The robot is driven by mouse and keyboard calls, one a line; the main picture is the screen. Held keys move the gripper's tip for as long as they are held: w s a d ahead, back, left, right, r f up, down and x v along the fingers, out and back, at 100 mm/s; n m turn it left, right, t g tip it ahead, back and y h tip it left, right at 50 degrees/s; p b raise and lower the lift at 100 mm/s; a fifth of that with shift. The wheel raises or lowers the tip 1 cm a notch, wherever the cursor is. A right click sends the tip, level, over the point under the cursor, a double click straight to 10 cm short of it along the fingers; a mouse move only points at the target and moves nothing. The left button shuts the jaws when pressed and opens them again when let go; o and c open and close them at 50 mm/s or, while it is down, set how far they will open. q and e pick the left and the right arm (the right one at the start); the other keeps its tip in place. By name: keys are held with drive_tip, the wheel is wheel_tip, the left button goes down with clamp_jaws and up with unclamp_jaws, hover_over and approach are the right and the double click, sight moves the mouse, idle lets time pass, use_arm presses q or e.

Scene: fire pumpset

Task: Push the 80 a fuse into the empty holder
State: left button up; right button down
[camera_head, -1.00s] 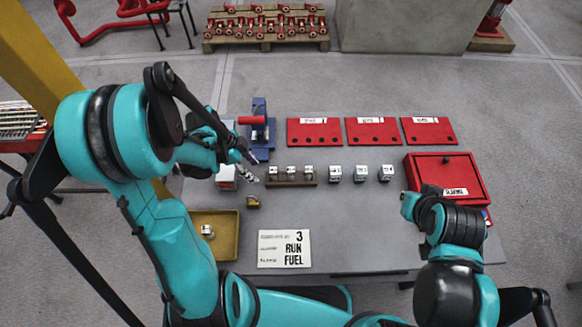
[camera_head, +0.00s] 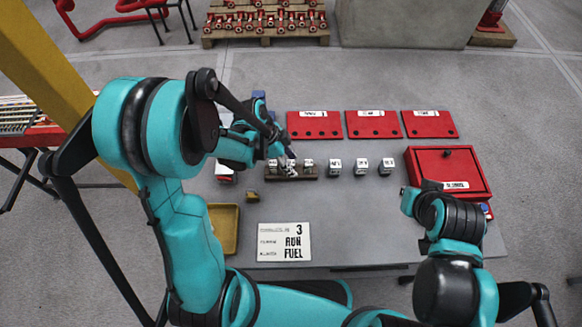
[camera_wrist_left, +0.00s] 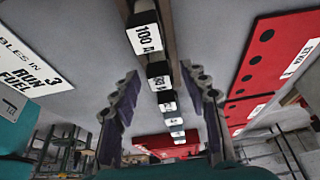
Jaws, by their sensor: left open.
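A brown rail (camera_head: 300,178) on the grey table carries small white-topped fuse blocks. One at its right end (camera_head: 308,164) shows; the middle of the rail is partly hidden by my left gripper (camera_head: 288,166). In the left wrist view the left gripper (camera_wrist_left: 160,76) is open, its two fingers apart on either side of the row of blocks, with nothing seen gripped. The nearest block (camera_wrist_left: 145,38) reads 100 A; the label on the block behind it (camera_wrist_left: 158,76) is too small to read. I cannot tell which is the 80 A fuse or the empty holder. My right gripper (camera_head: 408,202) is at the right, its jaws unclear.
Three white-topped blocks (camera_head: 361,167) stand right of the rail. Red plates (camera_head: 372,124) lie behind, a red box (camera_head: 448,171) at right. A yellow tray (camera_head: 225,236), a small brass-coloured block (camera_head: 252,195) and a white sign (camera_head: 284,242) are in front. The table's front middle is clear.

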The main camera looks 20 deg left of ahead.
use_arm(q)
drive_tip(key=shift+f, duration=0.6)
drive_tip(key=shift+r, duration=0.1)
clamp_jaws()
